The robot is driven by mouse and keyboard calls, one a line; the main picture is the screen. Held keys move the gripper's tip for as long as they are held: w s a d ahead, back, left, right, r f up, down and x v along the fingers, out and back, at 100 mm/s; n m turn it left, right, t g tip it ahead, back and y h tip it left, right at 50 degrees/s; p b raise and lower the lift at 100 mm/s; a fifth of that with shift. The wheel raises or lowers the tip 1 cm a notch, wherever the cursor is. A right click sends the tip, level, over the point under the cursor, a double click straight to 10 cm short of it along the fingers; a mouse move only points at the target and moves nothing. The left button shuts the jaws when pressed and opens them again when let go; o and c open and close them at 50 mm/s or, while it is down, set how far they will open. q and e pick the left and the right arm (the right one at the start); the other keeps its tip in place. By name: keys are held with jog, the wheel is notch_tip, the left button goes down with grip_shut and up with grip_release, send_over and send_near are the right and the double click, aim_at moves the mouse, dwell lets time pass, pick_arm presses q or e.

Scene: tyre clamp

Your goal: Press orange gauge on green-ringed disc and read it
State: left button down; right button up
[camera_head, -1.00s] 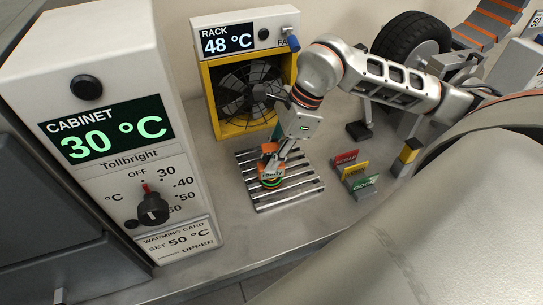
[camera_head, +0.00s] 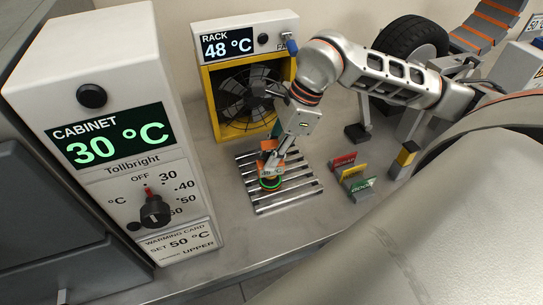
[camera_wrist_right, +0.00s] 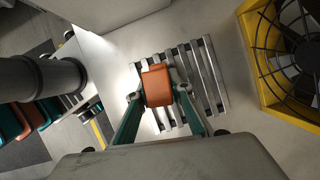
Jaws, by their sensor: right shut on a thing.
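The orange gauge (camera_head: 267,146) is in my right gripper (camera_head: 272,165), low over the slatted rack in the head view. A small pale display shows at its lower part, too small to read surely. A green ring (camera_head: 271,186) shows directly under the gauge; the disc inside it is mostly hidden. In the right wrist view the gauge's orange back (camera_wrist_right: 157,86) sits between my two teal-sided fingers, which are shut on it, and it hides the disc. Whether the gauge touches the disc cannot be told surely. My left gripper is not in view.
The slatted rack (camera_head: 300,191) lies on the grey bench. Behind it stands a yellow-framed fan (camera_head: 212,100) under a RACK 48 °C display (camera_head: 228,44). A cabinet (camera_head: 105,60) reading 30 °C stands left. Red, yellow and green cards (camera_head: 363,188) stand right.

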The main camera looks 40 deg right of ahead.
aim_at(271, 144)
jog(key=shift+r+p, duration=1.15)
jog(key=shift+r, duration=0.95)
jog(key=shift+f, duration=0.1)
